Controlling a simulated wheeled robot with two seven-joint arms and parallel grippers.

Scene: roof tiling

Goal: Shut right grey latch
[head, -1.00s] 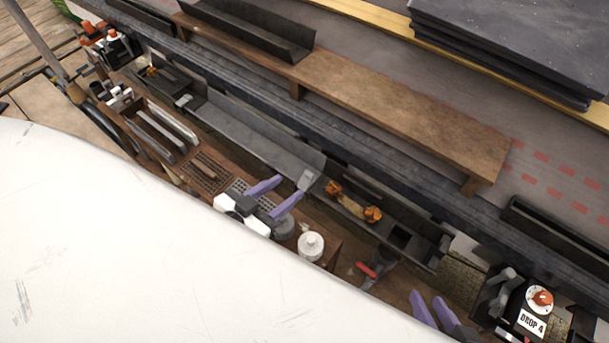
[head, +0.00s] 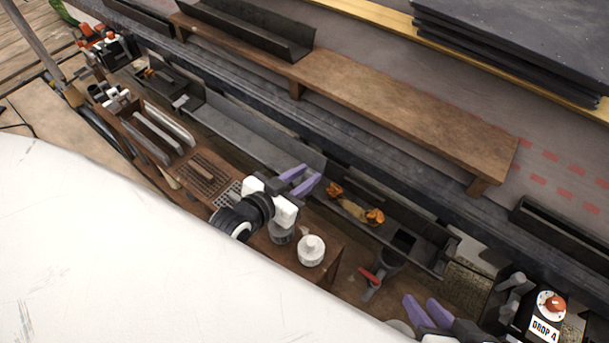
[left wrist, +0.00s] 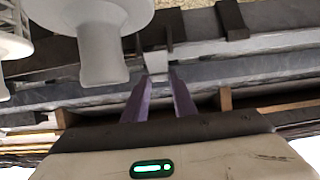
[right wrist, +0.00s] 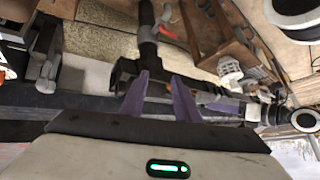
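A long dark grey gutter (head: 245,136) runs diagonally across the head view. One small light grey latch (head: 181,101) sits on its left part. The right grey latch is largely hidden behind my left gripper in the head view; a pale grey tab (left wrist: 156,62) that looks like it shows just beyond the fingertips in the left wrist view. My left gripper (head: 305,178) has its purple fingers apart, with a narrow gap, at the gutter's near side. My right gripper (head: 423,304) is open and empty at the lower right, below the gutter's right end.
Orange-brown clumps (head: 355,208) lie in the gutter right of my left gripper. A white jar (head: 311,250) and a red-handled tool (head: 371,280) are nearby. A brown plank (head: 390,105) lies behind.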

